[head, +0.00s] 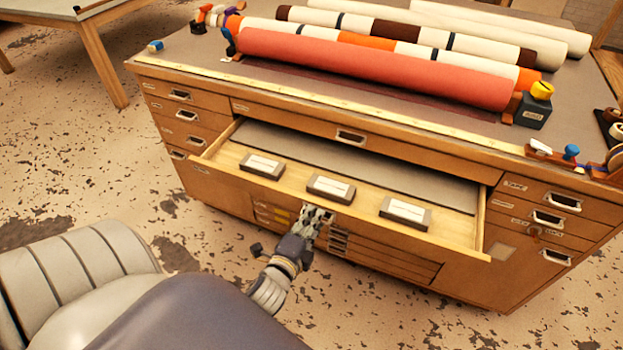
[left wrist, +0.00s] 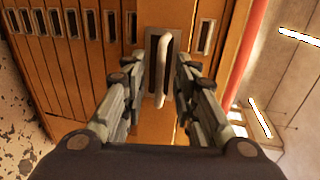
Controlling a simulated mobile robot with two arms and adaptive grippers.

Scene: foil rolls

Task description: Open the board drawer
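The wide wooden board drawer (head: 470,233) in the bench front is pulled well out in the head view. A grey board and three small grey blocks with white labels (head: 331,188) lie in it. My left gripper (head: 318,212) is at the middle of its front panel and hides the handle there. In the left wrist view the pale bar handle (left wrist: 163,65) stands on a dark plate between the two fingers of my left gripper (left wrist: 158,75). The fingers are apart, with a visible gap on each side of the bar. My right gripper is not in view.
Rolls, including a large red one (head: 370,68), lie on the bench top (head: 190,55). Shut drawers with recessed pulls flank the open drawer, and a shut one (head: 290,118) sits above it. Another table (head: 85,20) stands at the far left. The worn floor left of the bench is clear.

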